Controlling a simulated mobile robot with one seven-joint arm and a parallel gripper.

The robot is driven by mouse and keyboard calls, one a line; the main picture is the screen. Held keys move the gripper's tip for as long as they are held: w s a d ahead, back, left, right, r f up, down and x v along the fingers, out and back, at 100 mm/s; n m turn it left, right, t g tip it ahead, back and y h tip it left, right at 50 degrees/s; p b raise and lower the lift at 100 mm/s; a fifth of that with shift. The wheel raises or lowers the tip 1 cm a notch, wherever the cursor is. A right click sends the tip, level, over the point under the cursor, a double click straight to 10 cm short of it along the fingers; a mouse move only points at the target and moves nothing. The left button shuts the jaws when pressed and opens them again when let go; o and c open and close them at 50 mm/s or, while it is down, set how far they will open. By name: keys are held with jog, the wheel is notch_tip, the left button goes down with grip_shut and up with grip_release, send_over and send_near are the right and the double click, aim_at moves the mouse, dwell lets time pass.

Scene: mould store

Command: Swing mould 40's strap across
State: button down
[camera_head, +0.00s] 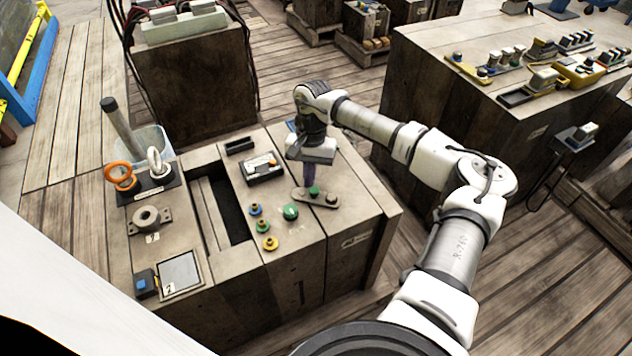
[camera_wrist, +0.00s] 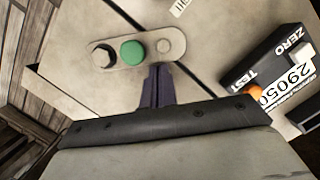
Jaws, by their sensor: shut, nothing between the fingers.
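A flat grey strap (camera_head: 315,197) with rounded ends lies on the block's pale top. The block's side label (camera_head: 356,240) is too small to read.
A counter box (camera_head: 262,168) marked ZERO and TEST sits behind the strap. Another bench (camera_head: 480,110) holds small parts.

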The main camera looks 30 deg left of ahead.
aim_at(301, 199)
jog(key=s+n+b, duration=0.2)
jog(key=n+b, duration=0.1)
jog(key=shift+s+a+f+h, duration=0.15)
jog(key=shift+s+f+h, duration=0.05)
jog(key=shift+h, duration=0.2)
jog(key=shift+s+d+r+b, duration=0.1)
jog(key=shift+s+b, duration=0.45)
jog(key=shift+s, duration=0.05)
jog(key=shift+s+d+r+b, duration=0.1)
jog(key=shift+s+b, duration=0.45)
jog(key=shift+s, duration=0.2)
